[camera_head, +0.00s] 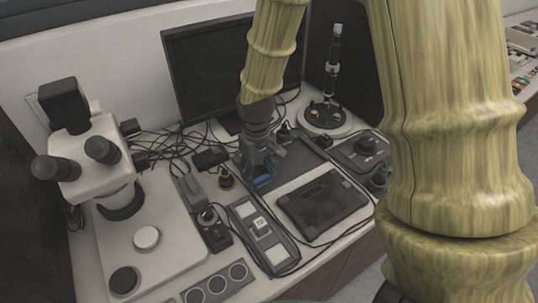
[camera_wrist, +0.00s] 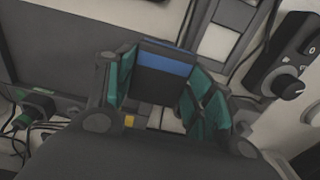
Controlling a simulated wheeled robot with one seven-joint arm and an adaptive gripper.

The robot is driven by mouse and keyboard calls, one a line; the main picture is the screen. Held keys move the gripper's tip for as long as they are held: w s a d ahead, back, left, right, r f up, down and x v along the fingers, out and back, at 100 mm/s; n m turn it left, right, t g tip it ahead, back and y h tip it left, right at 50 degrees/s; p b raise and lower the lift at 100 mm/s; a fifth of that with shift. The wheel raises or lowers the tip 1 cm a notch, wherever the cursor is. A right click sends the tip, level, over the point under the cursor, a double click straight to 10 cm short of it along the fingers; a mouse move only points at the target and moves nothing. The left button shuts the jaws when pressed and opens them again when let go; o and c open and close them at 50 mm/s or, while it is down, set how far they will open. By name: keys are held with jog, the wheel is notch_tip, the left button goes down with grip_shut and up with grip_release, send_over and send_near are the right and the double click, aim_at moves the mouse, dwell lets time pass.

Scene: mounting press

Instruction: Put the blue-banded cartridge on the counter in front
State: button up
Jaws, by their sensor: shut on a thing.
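The blue-banded cartridge (camera_wrist: 165,65) is a dark block with a blue stripe across it. My gripper (camera_wrist: 163,84) has green-padded fingers, one on each side of the cartridge, and is shut on it in the wrist view. In the head view my gripper (camera_head: 262,174) is low over the counter (camera_head: 292,183), beside a dark flat mat, and a bit of blue shows at its fingers. Whether the cartridge touches the surface below cannot be told.
A microscope (camera_head: 108,160) stands at left and a monitor (camera_head: 200,75) behind. A grey device with a white label (camera_head: 262,224) and a black tablet-like box (camera_head: 322,203) lie in front of my gripper. A control box with a knob (camera_head: 364,152) is at right. Cables cross the counter.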

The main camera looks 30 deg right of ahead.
jog(key=w+d, duration=0.2)
jog(key=d, duration=0.1)
jog(key=w+d+p, duration=0.1)
jog(key=w+d, duration=0.1)
jog(key=d, duration=0.1)
jog(key=w+d+f+p, duration=0.1)
jog(key=w+d, duration=0.1)
jog(key=d, duration=0.1)
jog(key=shift+w+d, duration=0.15)
jog(key=shift+d, duration=0.15)
jog(key=shift+f+p, duration=0.8)
jog(key=shift+f, duration=1)
jog(key=shift+f, duration=0.1)
jog(key=o, duration=1.1)
jog(key=shift+c, duration=0.2)
